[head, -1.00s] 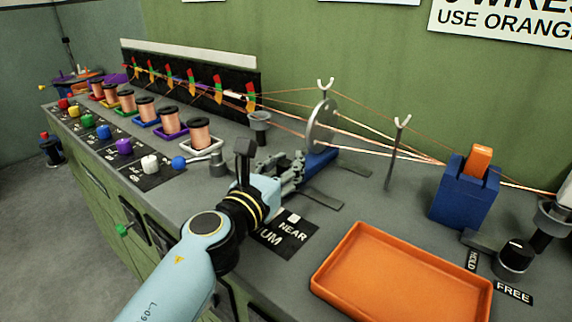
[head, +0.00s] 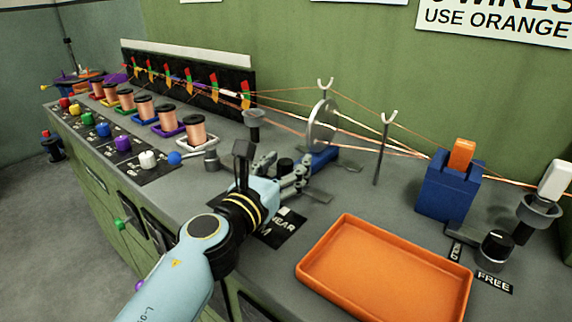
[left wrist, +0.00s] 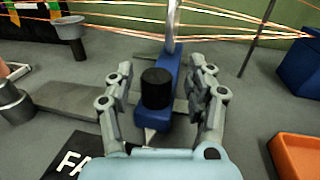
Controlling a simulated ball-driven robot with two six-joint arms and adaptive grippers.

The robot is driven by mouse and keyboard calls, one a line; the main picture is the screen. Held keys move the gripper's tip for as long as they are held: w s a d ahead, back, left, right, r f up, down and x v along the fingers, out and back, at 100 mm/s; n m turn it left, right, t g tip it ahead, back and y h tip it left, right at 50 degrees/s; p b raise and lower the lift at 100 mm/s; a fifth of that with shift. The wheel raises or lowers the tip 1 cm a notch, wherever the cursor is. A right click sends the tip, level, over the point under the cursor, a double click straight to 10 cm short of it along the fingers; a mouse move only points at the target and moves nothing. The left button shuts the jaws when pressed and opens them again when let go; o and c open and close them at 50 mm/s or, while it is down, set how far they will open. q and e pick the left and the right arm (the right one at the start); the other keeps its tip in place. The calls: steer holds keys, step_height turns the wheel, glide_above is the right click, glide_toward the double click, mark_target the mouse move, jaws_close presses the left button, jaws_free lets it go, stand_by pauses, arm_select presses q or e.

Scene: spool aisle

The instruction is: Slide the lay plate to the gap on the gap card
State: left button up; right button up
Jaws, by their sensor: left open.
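The lay plate (head: 321,125) is an upright grey disc with copper wires running through it. It stands on a blue carriage (head: 322,158), which also shows in the left wrist view (left wrist: 171,78). A black knob (left wrist: 156,88) sits on the carriage's near end. My left gripper (head: 288,172) is open, with one finger on each side of the knob in the left wrist view (left wrist: 160,80); I cannot tell whether they touch it. My right gripper is not in view.
An orange tray (head: 385,312) lies front right. A blue block (head: 447,192) with an orange top and a dark dial (head: 496,246) stand right. A forked post (head: 382,150) rises behind. Copper spools (head: 196,130) line the left. Wires cross above the bench.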

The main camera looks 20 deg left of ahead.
arm_select(q)
steer(key=s, duration=0.3)
steer(key=s+a, duration=0.1)
steer(key=s, duration=0.3)
steer(key=s+a, duration=0.1)
steer(key=s, duration=0.3)
steer(key=shift+s, duration=0.2)
